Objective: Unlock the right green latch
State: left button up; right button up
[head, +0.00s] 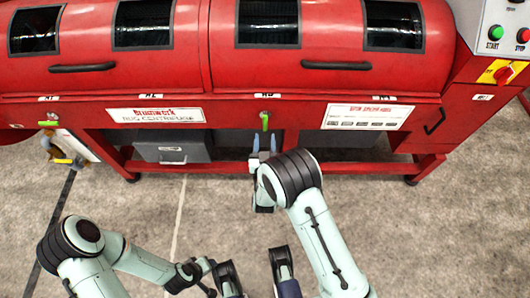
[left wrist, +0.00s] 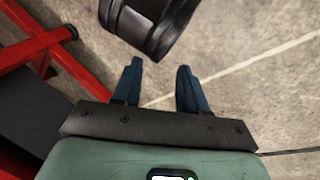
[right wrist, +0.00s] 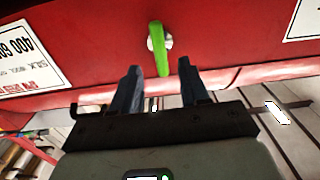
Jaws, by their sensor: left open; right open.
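The right green latch (head: 264,121) is on the front of the red centrifuge (head: 232,82), near its middle, and hangs nearly straight down. In the right wrist view the green latch (right wrist: 161,48) is a green lever on a round silver base. My right gripper (head: 264,142) is open just below and in front of it; its blue fingers (right wrist: 158,84) are apart and empty, and the latch is beyond their tips. A second green latch (head: 48,123) is at the far left, turned sideways. My left gripper (left wrist: 158,80) is open and empty, low over the floor.
White label plates (head: 156,115) flank the right latch on the machine front. A grey box (head: 172,150) stands under the machine. A control panel (head: 508,38) with green and red buttons is at the upper right. The floor (head: 400,230) in front is clear.

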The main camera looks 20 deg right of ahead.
pick_arm(q)
jog(key=shift+s+d+r, duration=0.25)
jog(key=shift+s+r, duration=0.15)
jog(key=shift+s, duration=0.2)
pick_arm(e)
jog(key=v, duration=0.5)
jog(key=shift+s+a, duration=0.1)
jog(key=shift+s, duration=0.2)
